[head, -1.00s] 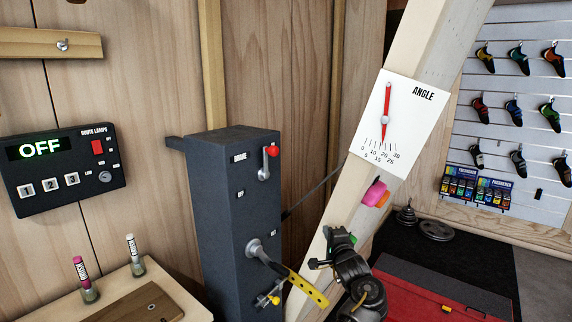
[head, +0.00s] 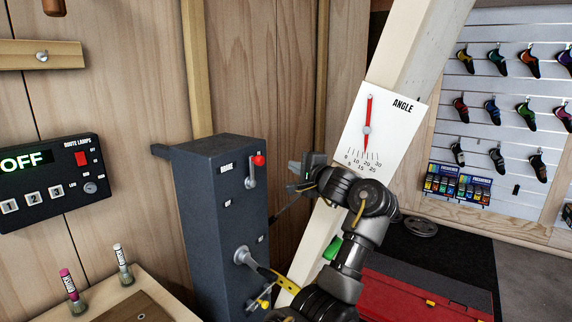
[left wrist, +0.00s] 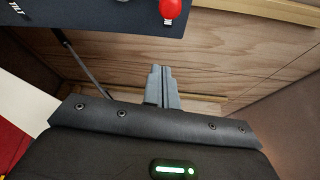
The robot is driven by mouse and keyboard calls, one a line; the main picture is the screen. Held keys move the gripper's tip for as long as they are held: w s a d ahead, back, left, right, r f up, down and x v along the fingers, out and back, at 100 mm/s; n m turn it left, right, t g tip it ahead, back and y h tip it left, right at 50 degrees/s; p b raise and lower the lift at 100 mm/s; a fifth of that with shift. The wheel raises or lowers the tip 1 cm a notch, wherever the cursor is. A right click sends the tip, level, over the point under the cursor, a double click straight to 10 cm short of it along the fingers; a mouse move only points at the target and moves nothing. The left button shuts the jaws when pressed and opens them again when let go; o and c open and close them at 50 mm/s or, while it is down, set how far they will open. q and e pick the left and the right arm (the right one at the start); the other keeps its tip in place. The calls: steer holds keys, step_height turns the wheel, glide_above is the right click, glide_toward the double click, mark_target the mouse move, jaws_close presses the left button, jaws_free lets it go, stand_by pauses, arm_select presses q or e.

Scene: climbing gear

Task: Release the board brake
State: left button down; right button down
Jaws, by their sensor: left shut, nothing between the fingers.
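The dark winch post (head: 222,215) stands upright against the wooden wall, with a BRAKE label near its top. The brake lever (head: 251,172) has a grey arm pointing up to a red knob (head: 259,160). The knob also shows at the top of the left wrist view (left wrist: 171,8). My left gripper (head: 298,178) is just right of the post, a little below and right of the red knob, and not touching it. Its fingers (left wrist: 160,88) are shut and empty in the left wrist view. My right gripper is not in view.
A crank with a yellow handle (head: 287,286) sticks out low on the post. The leaning pale beam carries the ANGLE dial (head: 370,128). The OFF lamp panel (head: 48,185) is on the left wall. A red case (head: 420,300) lies at lower right.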

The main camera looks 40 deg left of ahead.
arm_select(q)
steer(key=a+p, duration=0.6)
steer(key=a, duration=0.2)
steer(key=shift+s+a, duration=0.2)
steer(key=shift+a, duration=0.05)
steer(key=shift+f, duration=0.1)
